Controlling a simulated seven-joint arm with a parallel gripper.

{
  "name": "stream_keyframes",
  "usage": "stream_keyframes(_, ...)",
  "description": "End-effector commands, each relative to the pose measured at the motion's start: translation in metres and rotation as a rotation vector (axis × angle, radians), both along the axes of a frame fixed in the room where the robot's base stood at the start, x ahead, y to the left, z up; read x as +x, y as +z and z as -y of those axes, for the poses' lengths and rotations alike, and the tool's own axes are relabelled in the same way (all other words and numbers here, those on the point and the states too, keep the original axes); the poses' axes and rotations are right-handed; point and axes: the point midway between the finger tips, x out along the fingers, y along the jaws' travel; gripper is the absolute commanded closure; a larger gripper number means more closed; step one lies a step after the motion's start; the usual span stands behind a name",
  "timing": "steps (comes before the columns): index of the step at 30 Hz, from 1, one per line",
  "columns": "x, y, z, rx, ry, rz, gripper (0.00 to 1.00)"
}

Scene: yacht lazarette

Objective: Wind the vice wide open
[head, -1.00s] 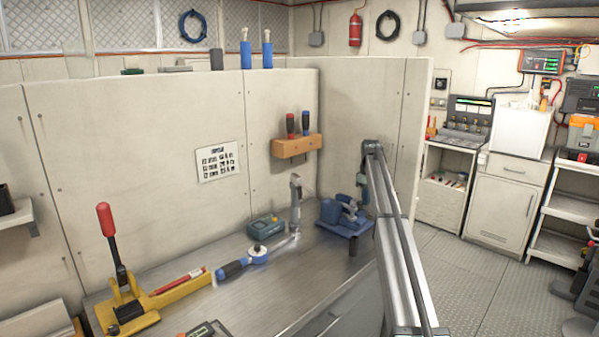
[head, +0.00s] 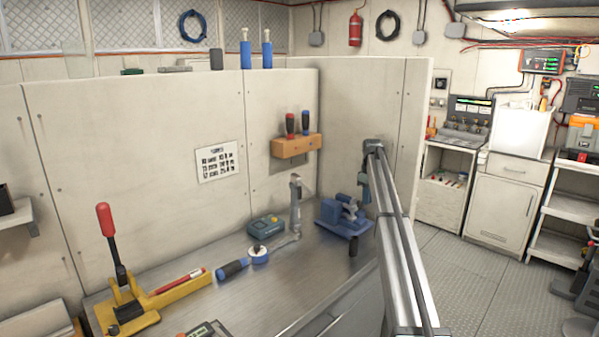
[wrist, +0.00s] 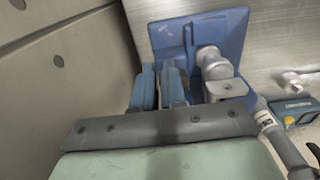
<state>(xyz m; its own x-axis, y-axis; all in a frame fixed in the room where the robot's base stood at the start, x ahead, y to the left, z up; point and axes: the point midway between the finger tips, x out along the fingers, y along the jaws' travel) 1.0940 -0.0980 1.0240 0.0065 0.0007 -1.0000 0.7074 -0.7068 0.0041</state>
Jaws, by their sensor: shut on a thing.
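The blue vice (head: 328,212) stands at the far right end of the steel bench, with a grey metal part on top. In the wrist view, its blue base plate (wrist: 168,38) and a grey cylinder show just beyond my fingers. My gripper (head: 363,196) is at the vice's right side, partly hidden by my own arm. In the wrist view, the two blue fingers of my gripper (wrist: 160,82) are close together beside the vice. They are shut on what seems to be the vice handle, which is mostly hidden. How far apart the jaws stand cannot be told.
A teal box (head: 265,225), a blue-handled tool with a round dial (head: 233,268) and a yellow lever tool (head: 180,290) lie on the bench to the left. A wooden rack (head: 297,146) with two screwdrivers hangs on the panel behind. Panels close in the bench's far corner.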

Motion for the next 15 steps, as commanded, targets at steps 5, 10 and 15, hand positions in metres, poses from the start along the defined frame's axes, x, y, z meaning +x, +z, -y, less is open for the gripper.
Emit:
stream_keyframes(5,0.000,-0.012,0.008,-0.006,-0.005,-0.004,1.00)
stream_keyframes(10,-0.001,-0.008,0.010,-0.007,-0.006,-0.004,1.00)
stream_keyframes(15,-0.001,0.007,0.010,-0.006,-0.006,-0.004,1.00)
